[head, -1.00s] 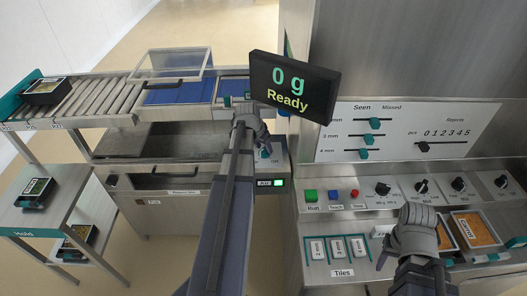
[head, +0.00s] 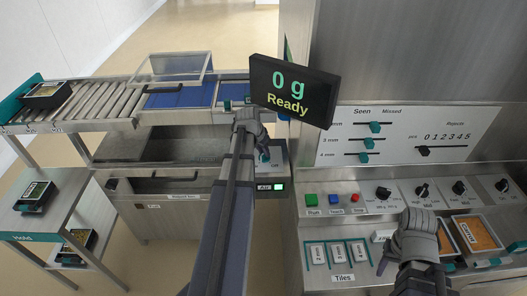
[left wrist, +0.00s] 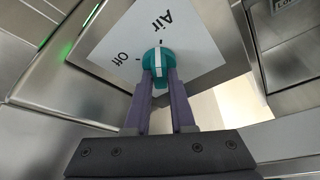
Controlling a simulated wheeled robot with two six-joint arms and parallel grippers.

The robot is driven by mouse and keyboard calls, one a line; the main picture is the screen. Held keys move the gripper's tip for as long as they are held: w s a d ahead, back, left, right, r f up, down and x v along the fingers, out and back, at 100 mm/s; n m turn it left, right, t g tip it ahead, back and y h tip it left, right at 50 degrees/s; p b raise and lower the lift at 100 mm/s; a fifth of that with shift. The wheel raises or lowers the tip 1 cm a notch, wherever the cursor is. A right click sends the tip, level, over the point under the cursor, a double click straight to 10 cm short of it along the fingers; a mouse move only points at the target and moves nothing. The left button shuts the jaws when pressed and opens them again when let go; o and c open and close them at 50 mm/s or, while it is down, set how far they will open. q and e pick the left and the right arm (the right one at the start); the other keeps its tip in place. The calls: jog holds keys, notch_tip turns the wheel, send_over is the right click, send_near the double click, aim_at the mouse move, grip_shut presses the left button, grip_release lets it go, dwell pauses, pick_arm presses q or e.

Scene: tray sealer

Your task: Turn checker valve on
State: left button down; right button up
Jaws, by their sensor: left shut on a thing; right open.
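The valve is a teal knob (left wrist: 158,62) with a white stripe, on a white plate (left wrist: 196,47) marked "Air" and "Off". In the left wrist view the stripe runs nearly up and down, its upper end by a small mark on the "Air" side. My left gripper (left wrist: 159,76) is shut on the knob, one finger on each side. In the head view the knob (head: 265,155) shows partly beside my left gripper (head: 262,143), which hides much of the plate. My right gripper (head: 392,258) is open and empty over the right-hand console.
A green lit indicator (head: 278,187) sits beside an "Air" label below the plate. A display (head: 292,92) reads "0 g Ready". The console (head: 365,209) with buttons and dials is at right. A roller conveyor (head: 85,102) and a side table (head: 65,208) are at left.

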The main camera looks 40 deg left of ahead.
pick_arm(q)
jog(key=shift+a+m+h, duration=0.1)
jog(key=shift+m+h, duration=0.3)
jog(key=shift+m, duration=0.6)
jog(key=c, duration=0.8)
grip_release()
jog(key=shift+o, duration=0.2)
jog(key=shift+r, duration=0.1)
jog(key=p+v, duration=0.7)
jog(key=shift+r, duration=0.35)
pick_arm(e)
notch_tip(320, 180, up, 7)
pick_arm(q)
jog(key=shift+s, duration=0.15)
pick_arm(e)
jog(key=shift+r, duration=0.1)
